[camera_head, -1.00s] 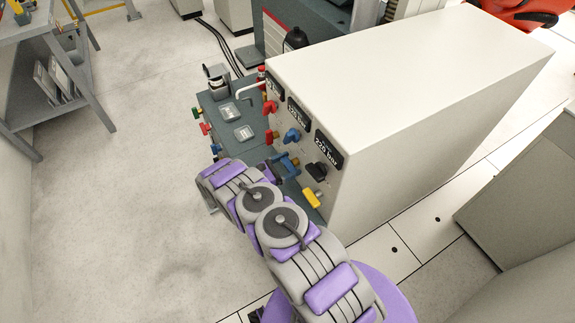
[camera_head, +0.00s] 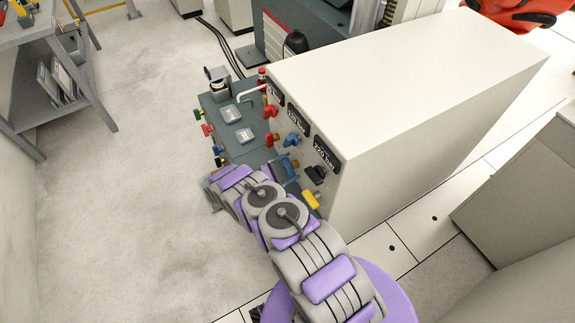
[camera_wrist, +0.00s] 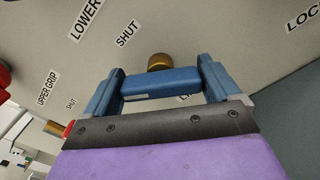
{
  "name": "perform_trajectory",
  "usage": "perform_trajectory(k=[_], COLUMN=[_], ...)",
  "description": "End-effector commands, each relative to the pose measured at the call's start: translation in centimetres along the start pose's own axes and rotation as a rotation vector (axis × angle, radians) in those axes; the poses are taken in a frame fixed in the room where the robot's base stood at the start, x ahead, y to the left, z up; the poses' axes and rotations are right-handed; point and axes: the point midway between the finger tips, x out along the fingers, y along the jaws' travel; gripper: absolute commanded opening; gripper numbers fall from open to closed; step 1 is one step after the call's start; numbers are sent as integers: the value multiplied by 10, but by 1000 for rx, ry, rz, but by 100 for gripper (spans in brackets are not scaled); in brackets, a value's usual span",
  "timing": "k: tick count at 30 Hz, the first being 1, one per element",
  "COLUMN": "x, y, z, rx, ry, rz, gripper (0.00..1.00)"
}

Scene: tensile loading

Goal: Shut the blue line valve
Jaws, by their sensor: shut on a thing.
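My gripper (camera_wrist: 160,88) has blue fingers and is shut on a blue valve handle (camera_wrist: 150,82), a bar lying across between both fingers in the wrist view. A brass stem (camera_wrist: 160,62) shows just behind the bar, at the panel. A "SHUT" label (camera_wrist: 127,33) is on the panel above the handle; another label behind it is partly hidden. In the head view my gripper (camera_head: 285,168) is at the front panel of the white cabinet, below another blue handle (camera_head: 292,139). The held handle is hard to separate from the blue fingers there.
The white cabinet (camera_head: 410,85) also carries red (camera_head: 271,139), black (camera_head: 315,174) and yellow (camera_head: 311,199) handles close to my gripper. A dark grey bench top (camera_head: 222,112) with small coloured knobs lies to the left. Open floor (camera_head: 120,190) is further left.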

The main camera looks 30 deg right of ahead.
Motion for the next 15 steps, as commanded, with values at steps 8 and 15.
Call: perform_trajectory(k=[8,15], x=[0,-1], y=[0,-2], z=[1,-1], rx=[265,491], ry=[1,3], rz=[0,0], gripper=[60,59])
